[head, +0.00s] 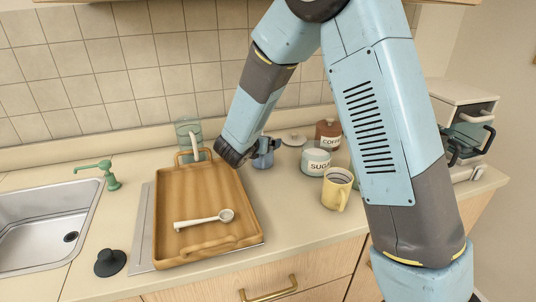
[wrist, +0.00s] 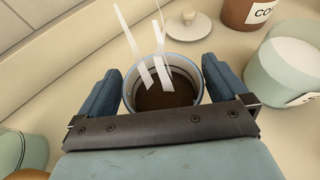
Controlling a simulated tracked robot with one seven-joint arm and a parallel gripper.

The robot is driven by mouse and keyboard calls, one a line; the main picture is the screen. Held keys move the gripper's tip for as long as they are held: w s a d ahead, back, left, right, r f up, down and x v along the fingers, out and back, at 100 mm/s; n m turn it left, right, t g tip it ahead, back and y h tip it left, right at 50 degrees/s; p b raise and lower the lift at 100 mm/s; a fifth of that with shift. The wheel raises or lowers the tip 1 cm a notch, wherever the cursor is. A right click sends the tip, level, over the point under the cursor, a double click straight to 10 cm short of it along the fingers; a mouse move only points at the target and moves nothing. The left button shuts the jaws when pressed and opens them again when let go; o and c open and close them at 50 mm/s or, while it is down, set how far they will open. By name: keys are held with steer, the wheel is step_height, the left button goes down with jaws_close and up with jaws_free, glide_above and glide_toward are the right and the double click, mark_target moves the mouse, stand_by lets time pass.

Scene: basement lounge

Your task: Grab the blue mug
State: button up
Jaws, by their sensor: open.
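The blue mug (head: 263,160) stands on the counter behind the tray's right side, partly hidden by my gripper. In the wrist view the mug (wrist: 170,98) shows from above, with a pale blue rim and dark brown contents. White strips cross its rim; I cannot tell what they are. My gripper (wrist: 161,82) is open, with one blue finger on each side of the mug. I cannot tell whether either finger touches it. The gripper's body hides the mug's near side, and its handle cannot be made out.
A wooden tray (head: 174,208) with a white scoop (head: 203,219) lies left of the mug. To the right stand a sugar canister (head: 316,162), a coffee canister (head: 328,132) and a yellow mug (head: 337,190). A lid (wrist: 187,25) lies behind the mug. A sink (head: 40,235) is far left.

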steer(key=c, duration=1.2)
steer(key=shift+c, duration=0.3)
steer(key=shift+r, duration=0.15)
